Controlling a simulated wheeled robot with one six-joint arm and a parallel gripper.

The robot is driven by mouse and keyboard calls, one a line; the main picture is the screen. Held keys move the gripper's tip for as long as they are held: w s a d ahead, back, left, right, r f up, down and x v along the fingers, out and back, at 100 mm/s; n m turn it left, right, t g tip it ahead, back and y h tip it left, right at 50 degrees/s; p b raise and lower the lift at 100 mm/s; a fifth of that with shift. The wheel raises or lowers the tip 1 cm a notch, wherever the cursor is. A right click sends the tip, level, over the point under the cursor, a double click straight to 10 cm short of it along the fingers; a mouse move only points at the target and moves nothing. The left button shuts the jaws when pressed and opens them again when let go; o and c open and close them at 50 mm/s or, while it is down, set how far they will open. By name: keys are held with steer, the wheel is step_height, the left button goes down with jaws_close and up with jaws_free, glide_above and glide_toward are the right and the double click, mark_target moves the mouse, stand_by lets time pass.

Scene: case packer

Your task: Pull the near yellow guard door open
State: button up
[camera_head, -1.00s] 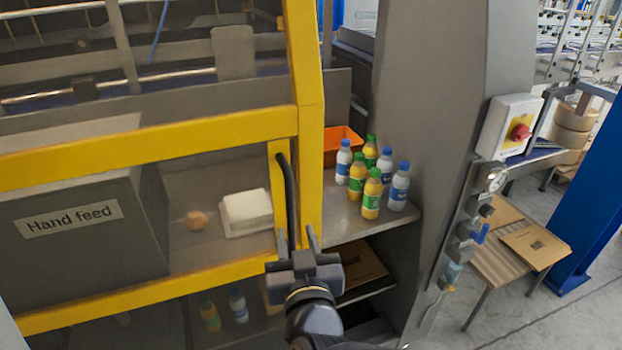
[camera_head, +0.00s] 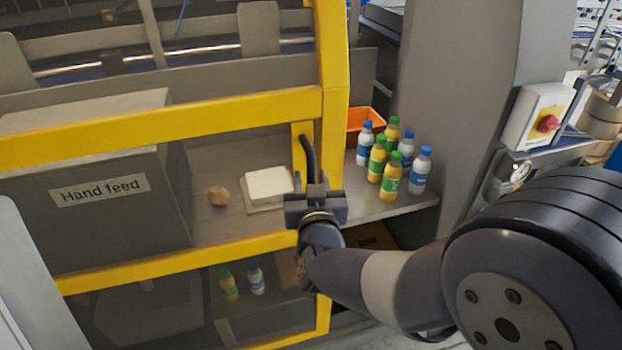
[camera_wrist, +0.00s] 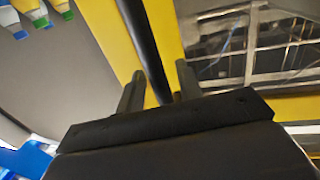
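The near yellow guard door (camera_head: 160,128) has a yellow frame with clear panels and looks closed in the head view. A dark bar handle (camera_head: 308,150) stands upright on its right-hand frame. My gripper (camera_head: 318,182) is at the lower part of this handle. In the wrist view the handle (camera_wrist: 148,40) runs between the two fingers of my gripper (camera_wrist: 159,85). Yellow shows in gaps beside the handle, so the fingers look open around it. The handle's lower end is hidden by my gripper.
Several bottles (camera_head: 390,175) and an orange bin (camera_head: 364,125) stand on a grey shelf right of the door. A grey "Hand feed" box (camera_head: 100,190) is behind the panel. A red-knobbed switch box (camera_head: 538,117) is on the grey column at right.

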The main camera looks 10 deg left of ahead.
steer(key=shift+c, duration=0.4)
jaws_close()
